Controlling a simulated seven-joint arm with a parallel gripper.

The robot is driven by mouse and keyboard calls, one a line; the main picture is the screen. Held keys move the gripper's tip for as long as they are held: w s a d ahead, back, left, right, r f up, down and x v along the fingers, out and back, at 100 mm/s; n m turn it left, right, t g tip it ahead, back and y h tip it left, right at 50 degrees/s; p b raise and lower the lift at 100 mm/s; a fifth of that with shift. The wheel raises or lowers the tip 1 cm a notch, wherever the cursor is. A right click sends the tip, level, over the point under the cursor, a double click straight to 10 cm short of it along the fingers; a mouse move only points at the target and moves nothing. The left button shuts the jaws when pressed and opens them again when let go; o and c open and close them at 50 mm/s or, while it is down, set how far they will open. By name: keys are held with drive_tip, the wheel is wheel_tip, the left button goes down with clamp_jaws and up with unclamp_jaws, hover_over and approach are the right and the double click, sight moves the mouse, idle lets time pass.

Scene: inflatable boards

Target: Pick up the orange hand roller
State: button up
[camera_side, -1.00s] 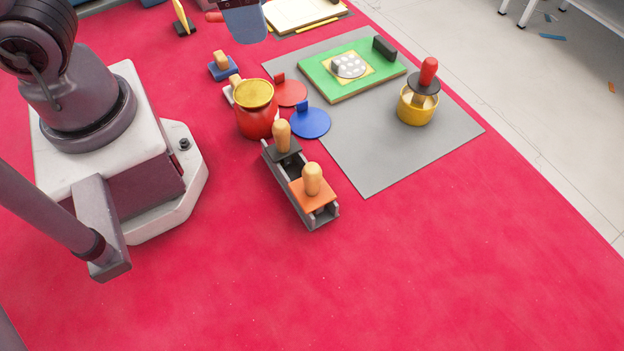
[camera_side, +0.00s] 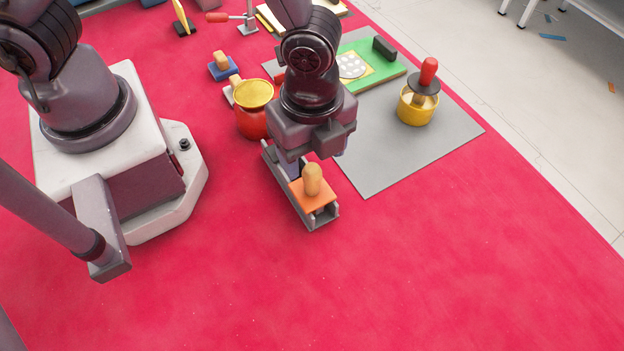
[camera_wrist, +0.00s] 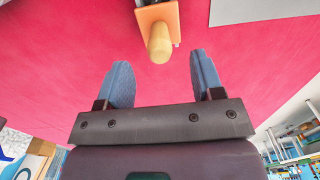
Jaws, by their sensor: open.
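My gripper (camera_wrist: 158,68) is open and empty, with two blue fingers apart.
A red pot with a gold top (camera_side: 254,113) stands close to the rack's far left. A grey mat (camera_side: 385,150) lies to the right, bearing a green board (camera_side: 388,82) and a yellow cup with a red-handled tool (camera_side: 418,107). The red floor in front is clear.

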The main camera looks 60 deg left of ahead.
sight(312, 180)
drive_tip(key=shift+d+f, duration=0.15)
drive_tip(key=shift+f, duration=3.35)
drive_tip(key=shift+c, duration=0.4)
drive_tip(key=c, duration=1)
